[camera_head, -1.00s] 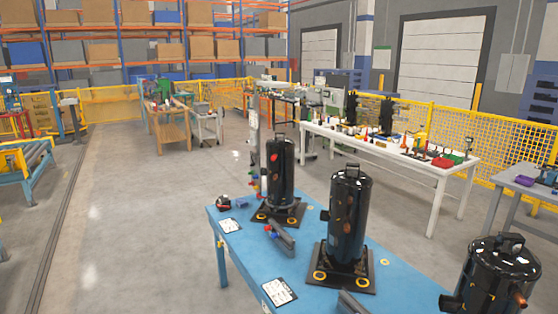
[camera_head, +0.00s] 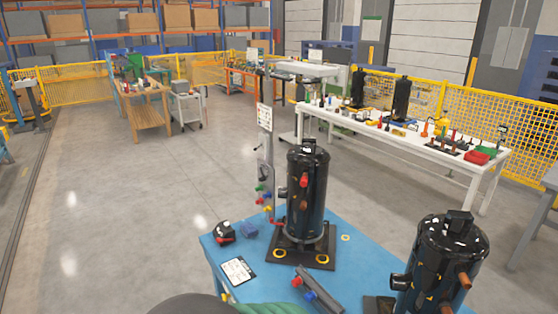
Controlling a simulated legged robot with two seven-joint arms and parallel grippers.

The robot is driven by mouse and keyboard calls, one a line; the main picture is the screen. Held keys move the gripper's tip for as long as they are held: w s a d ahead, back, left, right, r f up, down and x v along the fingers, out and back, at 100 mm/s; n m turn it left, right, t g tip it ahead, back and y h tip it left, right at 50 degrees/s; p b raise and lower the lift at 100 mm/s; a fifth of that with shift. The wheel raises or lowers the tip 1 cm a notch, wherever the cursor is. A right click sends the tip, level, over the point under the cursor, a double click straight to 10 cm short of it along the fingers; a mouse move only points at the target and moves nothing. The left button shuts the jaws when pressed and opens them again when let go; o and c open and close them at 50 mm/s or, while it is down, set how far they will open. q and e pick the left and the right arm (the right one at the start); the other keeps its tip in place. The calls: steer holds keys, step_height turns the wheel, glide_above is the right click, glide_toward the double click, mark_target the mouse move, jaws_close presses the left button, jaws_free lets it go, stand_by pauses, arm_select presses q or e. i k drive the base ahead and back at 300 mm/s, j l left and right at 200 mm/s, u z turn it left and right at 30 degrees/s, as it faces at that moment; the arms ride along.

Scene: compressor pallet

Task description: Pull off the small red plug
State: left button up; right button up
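A small red plug (camera_head: 304,181) sits on the side of a black upright compressor (camera_head: 318,205), on the face toward me. The compressor stands on a dark base plate (camera_head: 287,257) with yellow rings, on a blue table (camera_head: 262,277). A copper-coloured stub shows just below the plug. Neither gripper can be made out. A dark rounded shape with a green part shows at the bottom edge, probably part of my own arm, and no fingers are visible there.
A second black compressor (camera_head: 440,262) stands at the right. A dark bar-like tool (camera_head: 322,290) with red and blue parts, a white sheet (camera_head: 238,270) and a small black-and-red item (camera_head: 224,233) lie on the table. A post (camera_head: 265,160) with coloured caps stands behind. Floor at left is clear.

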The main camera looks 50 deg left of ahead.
mark_target(305, 180)
steer(key=i+j, duration=0.1)
steer(key=j, duration=0.45)
steer(key=i+j, duration=0.1)
steer(key=j, duration=1)
steer(key=i+j, duration=0.15)
steer(key=j, duration=0.4)
steer(key=i+j, duration=0.1)
steer(key=j, duration=0.45)
